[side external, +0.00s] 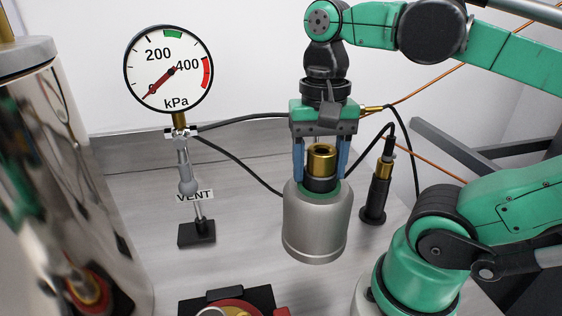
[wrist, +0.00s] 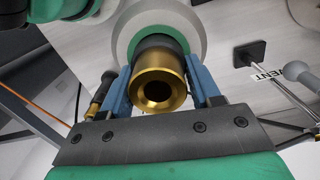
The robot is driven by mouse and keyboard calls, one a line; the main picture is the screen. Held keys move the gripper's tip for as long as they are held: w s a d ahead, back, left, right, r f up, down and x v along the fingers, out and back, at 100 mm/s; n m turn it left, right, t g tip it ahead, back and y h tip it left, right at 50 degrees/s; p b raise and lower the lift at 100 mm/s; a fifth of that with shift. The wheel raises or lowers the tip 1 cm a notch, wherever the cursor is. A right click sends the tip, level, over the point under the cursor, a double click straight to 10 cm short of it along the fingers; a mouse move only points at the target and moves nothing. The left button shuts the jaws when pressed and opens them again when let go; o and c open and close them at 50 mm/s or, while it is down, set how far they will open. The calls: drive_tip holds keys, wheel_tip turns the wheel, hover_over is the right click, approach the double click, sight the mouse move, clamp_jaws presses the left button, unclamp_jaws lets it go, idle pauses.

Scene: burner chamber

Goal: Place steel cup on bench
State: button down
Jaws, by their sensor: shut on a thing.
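The steel cup (side external: 315,228) is a grey metal cylinder with a green top ring, a dark neck and a brass fitting (side external: 321,157) on top. It hangs upright below my gripper (side external: 321,178) in the side view. The blue fingers are shut on the neck, one on each side. The wrist view looks down on the brass fitting (wrist: 158,90) between the fingers of my gripper (wrist: 160,78), with the cup's pale rim (wrist: 197,25) beyond. The bench (side external: 250,235) is a grey brushed surface below the cup. I cannot tell whether the cup's base touches it.
A kPa gauge (side external: 168,70) and a valve lever (side external: 187,170) by a VENT label (side external: 195,196) stand left of the cup. A black and brass torch-like piece (side external: 378,190) stands close right. A red and black fixture (side external: 235,300) is in front. A shiny vessel (side external: 60,180) fills the left.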

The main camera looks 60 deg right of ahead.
wheel_tip(320, 180, down, 9)
idle(0.5)
drive_tip(key=shift+f, duration=0.1)
drive_tip(key=shift+c, duration=0.9)
unclamp_jaws()
drive_tip(key=shift+f, duration=0.1)
drive_tip(key=r, duration=1.1)
drive_tip(key=shift+w+d+r, duration=0.15)
drive_tip(key=shift+d+r, duration=0.05)
drive_tip(key=shift+r, duration=0.15)
drive_tip(key=shift+w+r, duration=0.15)
drive_tip(key=w+a+f+n+t, duration=0.1)
drive_tip(key=w+f+n+t, duration=0.6)
drive_tip(key=w+f+n, duration=0.1)
drive_tip(key=shift+w+a+f+n, duration=0.15)
drive_tip(key=shift+w+f+n, duration=0.25)
drive_tip(key=shift+w+n, duration=0.6)
drive_tip(key=shift+s, duration=0.25)
